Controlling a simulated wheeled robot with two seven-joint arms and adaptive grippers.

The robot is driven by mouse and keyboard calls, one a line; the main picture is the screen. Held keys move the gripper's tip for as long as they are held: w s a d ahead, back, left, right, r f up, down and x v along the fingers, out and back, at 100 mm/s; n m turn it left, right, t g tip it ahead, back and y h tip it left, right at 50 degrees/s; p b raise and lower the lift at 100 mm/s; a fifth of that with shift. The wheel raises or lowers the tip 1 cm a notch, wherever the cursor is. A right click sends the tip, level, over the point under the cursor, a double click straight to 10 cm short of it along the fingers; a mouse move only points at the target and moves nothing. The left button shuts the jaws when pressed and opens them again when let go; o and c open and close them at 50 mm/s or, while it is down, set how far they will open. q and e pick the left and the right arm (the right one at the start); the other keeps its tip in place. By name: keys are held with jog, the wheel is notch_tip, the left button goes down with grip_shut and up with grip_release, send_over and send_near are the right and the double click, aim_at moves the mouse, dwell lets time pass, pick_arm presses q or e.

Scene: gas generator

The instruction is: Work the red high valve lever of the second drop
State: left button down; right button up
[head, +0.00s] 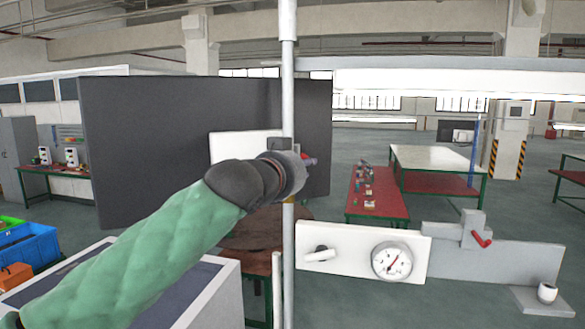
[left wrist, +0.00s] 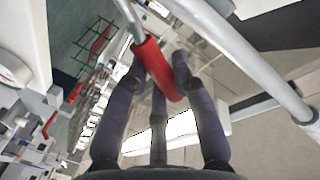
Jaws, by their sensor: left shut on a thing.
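The red lever (left wrist: 155,68) crosses between the dark fingers of my left gripper (left wrist: 156,76) in the left wrist view, and the fingers are shut on it. A grey metal stem runs from its upper end. In the head view my left gripper (head: 308,165) is at the upright grey pipe (head: 288,90), at about mid-height. There my wrist hides most of the lever and its valve. My right gripper is not in view.
A white panel with a gauge (head: 391,261) and a white handle (head: 319,254) stands right of the pipe. A lower red lever (head: 481,239) sits on a grey block further right. A dark partition (head: 180,140) stands behind my left arm.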

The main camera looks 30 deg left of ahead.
pick_arm(q)
jog(key=d+f+m+g+y+b, duration=0.1)
jog(key=d+f+m+y+b, duration=0.1)
jog(key=f+m, duration=0.5)
jog(key=shift+w+d+f+m+g+b, duration=0.25)
jog(key=shift+w+d+m+b, duration=0.4)
jog(key=shift+m, duration=1.05)
jog(key=shift+s+d+y, duration=0.2)
jog(key=shift+y, duration=0.1)
jog(key=c, duration=1)
grip_release()
jog(key=v, duration=1.2)
jog(key=shift+w, duration=0.1)
